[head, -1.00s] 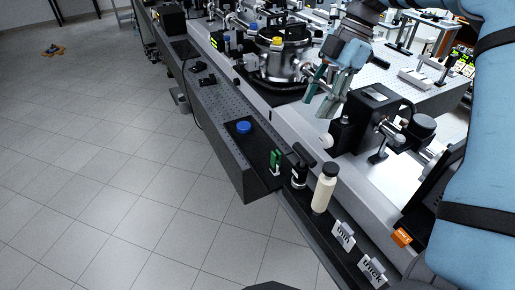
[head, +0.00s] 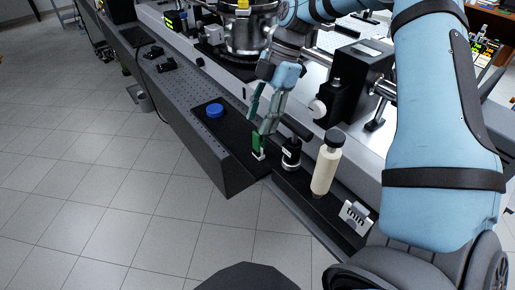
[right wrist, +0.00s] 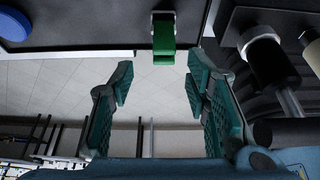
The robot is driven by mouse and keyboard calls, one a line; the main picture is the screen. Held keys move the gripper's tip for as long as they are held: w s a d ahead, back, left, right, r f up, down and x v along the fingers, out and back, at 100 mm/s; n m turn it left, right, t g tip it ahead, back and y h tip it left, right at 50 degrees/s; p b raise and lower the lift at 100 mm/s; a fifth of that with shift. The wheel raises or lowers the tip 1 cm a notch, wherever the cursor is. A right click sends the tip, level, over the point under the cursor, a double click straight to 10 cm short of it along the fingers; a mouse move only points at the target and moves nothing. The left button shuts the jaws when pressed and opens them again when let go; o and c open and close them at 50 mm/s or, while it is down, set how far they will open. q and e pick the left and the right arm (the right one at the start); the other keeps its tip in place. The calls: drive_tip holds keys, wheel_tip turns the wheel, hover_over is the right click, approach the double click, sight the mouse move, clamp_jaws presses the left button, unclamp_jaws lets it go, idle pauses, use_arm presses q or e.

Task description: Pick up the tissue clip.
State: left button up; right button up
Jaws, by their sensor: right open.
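The tissue clip looks to be the small green upright piece with a pale lower part (head: 257,143), on the dark mat near the corner of the grey bench. In the right wrist view the green clip (right wrist: 164,36) is at the top middle, beyond the fingertips. My right gripper (head: 262,118) is open, its fingers pointing down just above and behind the clip in the head view. In the right wrist view the open gripper (right wrist: 157,85) has nothing between its teal fingers. My left gripper is out of view.
A black-capped post (head: 291,153) stands close right of the clip, then a cream bottle with black cap (head: 326,165) and a "thin" label card (head: 355,216). A blue round lid (head: 215,110) lies on the mat to the left. Open floor lies beyond the bench edge.

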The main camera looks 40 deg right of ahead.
sight(259, 135)
drive_tip(key=x, duration=0.3)
drive_tip(key=d+x, duration=0.1)
drive_tip(key=x, duration=0.1)
drive_tip(key=shift+s+a+f, duration=0.1)
drive_tip(key=shift+s+f, duration=0.1)
drive_tip(key=shift+f, duration=0.1)
clamp_jaws()
drive_tip(key=shift+r, duration=0.1)
